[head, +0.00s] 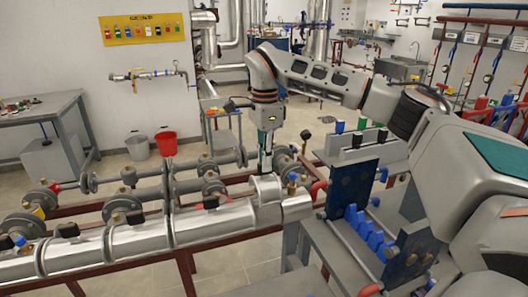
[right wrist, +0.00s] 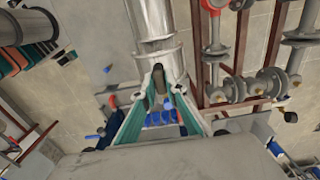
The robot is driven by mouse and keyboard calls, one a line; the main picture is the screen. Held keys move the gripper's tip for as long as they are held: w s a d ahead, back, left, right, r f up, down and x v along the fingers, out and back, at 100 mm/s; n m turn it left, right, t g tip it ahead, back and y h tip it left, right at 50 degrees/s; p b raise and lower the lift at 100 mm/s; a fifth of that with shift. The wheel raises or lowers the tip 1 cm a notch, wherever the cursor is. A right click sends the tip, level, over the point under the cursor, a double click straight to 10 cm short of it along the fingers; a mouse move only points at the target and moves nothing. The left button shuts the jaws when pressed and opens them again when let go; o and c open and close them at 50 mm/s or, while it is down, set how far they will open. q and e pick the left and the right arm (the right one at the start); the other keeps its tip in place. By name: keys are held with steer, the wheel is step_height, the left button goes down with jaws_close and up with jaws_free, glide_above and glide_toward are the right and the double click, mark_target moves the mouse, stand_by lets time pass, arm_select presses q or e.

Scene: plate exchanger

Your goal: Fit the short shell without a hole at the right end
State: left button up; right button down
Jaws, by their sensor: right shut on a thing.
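My right gripper (head: 266,152) points down over the right end of the silver pipe cladding. It is shut on the short silver shell (head: 266,190), apparently by a dark handle on its top. The shell sits on or just over the pipe near its right end; I cannot tell whether it is fully seated. In the right wrist view, the gripper (right wrist: 160,82) has its teal fingers closing around a dark part against the silver shell (right wrist: 158,62). The silver cladding (head: 200,222) with black handles runs left from the shell. My left gripper is out of view.
The plate exchanger (head: 352,190) with blue plates stands just right of the pipe end. Flanged grey pipes (head: 128,203) and valves run behind the cladding. A red bucket (head: 166,143) and a grey bucket (head: 138,147) stand by the wall. A grey workbench (head: 45,112) is at the left.

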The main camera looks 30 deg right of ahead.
mark_target(264, 179)
step_height(264, 179, down, 3)
steer(key=shift+r, duration=0.1)
steer(key=shift+f, duration=1.15)
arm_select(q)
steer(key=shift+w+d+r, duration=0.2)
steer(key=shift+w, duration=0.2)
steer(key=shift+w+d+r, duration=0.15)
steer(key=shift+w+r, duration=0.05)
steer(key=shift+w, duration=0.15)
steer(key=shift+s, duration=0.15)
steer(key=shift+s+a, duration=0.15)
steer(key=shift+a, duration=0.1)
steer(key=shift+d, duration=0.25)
arm_select(e)
steer(key=shift+f, duration=0.65)
steer(key=shift+f, duration=0.45)
steer(key=shift+f, duration=0.15)
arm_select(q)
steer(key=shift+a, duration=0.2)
arm_select(e)
steer(key=shift+f, duration=0.1)
